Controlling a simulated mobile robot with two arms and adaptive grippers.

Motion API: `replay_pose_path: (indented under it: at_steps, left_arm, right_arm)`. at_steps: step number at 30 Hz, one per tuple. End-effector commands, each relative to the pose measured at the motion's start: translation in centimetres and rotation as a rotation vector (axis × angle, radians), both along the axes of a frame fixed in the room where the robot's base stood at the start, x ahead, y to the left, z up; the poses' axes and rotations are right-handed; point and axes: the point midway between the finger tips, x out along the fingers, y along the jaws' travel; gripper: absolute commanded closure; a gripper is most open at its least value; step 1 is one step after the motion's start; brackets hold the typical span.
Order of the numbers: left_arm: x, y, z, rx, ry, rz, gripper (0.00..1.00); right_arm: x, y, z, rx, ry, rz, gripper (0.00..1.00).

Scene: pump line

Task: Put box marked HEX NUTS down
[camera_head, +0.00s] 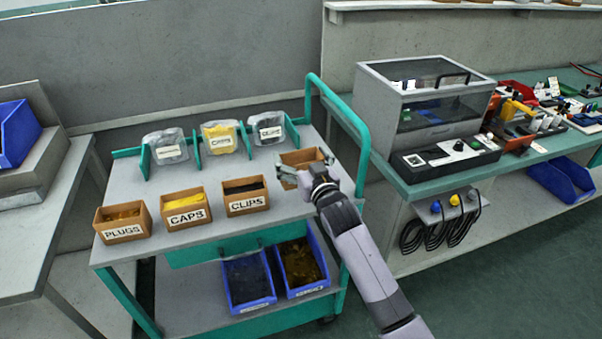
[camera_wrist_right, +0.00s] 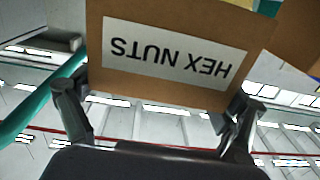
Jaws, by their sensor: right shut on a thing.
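The brown cardboard box marked HEX NUTS (camera_head: 300,156) is at the right end of the cart's top in the head view. My right gripper (camera_head: 306,178) is shut on it from the near side. In the right wrist view the box (camera_wrist_right: 168,62) fills the upper middle, its white label upside down, between the two fingers of the right gripper (camera_wrist_right: 155,105). I cannot tell whether the box touches the cart top (camera_head: 165,167) or hangs just above it. My left gripper is not in view.
Open boxes marked PLUGS (camera_head: 122,231), CAPS (camera_head: 187,218) and CLIPS (camera_head: 246,205) stand in a row left of the held box. Bags sit in a green rack (camera_head: 197,149) behind. The cart's green handle (camera_head: 349,120) rises close on the right. Blue bins (camera_head: 249,300) lie on the lower shelf.

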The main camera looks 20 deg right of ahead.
Motion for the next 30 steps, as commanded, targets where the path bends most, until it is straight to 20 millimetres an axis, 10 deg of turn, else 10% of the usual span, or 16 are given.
replay_pose_path:
  at_steps: [23,24,30]
  left_arm:
    - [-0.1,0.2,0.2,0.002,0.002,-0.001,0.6]
    - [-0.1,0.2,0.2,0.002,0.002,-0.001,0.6]
    - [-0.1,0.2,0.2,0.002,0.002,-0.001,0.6]
  right_arm:
    - [0.0,0.0,-5.1,-0.001,-0.001,-0.001,0.35]
    - [0.0,0.0,-5.1,-0.001,-0.002,-0.001,0.07]
    - [0.0,0.0,-5.1,-0.001,-0.001,-0.001,0.0]
